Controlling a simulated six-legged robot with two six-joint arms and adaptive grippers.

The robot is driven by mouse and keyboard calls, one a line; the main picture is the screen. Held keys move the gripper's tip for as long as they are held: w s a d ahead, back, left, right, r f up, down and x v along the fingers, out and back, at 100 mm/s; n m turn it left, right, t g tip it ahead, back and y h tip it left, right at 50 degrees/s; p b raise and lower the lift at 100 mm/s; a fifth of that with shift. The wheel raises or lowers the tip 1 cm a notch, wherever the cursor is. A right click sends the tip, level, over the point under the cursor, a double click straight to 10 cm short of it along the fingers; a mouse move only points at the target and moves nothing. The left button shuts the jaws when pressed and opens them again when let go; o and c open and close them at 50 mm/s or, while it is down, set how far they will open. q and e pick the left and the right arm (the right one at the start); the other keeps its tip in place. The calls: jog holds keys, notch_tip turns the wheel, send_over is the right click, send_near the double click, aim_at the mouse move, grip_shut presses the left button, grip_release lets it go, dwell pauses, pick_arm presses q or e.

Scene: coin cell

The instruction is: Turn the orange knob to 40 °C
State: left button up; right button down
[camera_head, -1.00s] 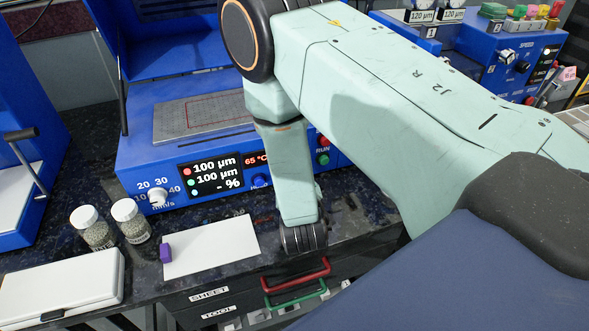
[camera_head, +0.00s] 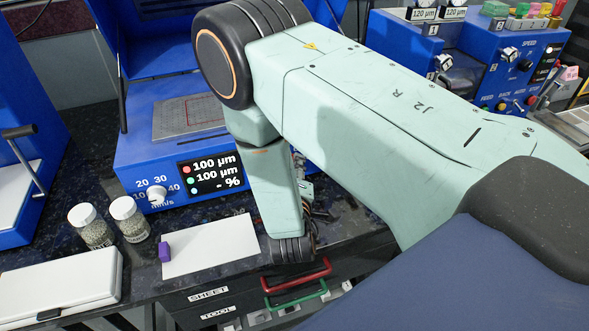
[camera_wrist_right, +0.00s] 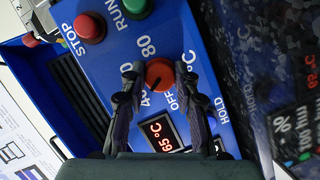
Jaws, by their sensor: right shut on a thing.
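The orange knob (camera_wrist_right: 159,73) sits on the blue panel between the "40", "80" and "OFF" labels in the wrist view. A dark mark on its face points toward the lower left, roughly at the "40" (camera_wrist_right: 147,98). My right gripper (camera_wrist_right: 160,76) has a finger on each side of the knob and is shut on it. The red display (camera_wrist_right: 162,133) below the knob reads 65 °C. In the head view my right arm hides the knob and the gripper. My left gripper is not in view.
A red STOP button (camera_wrist_right: 89,27) and a green RUN button (camera_wrist_right: 137,6) are close to the knob. The blue machine's speed knob (camera_head: 156,195) is at its left.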

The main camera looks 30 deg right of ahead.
jog(key=c, duration=1)
grip_release()
jog(key=shift+r, duration=0.1)
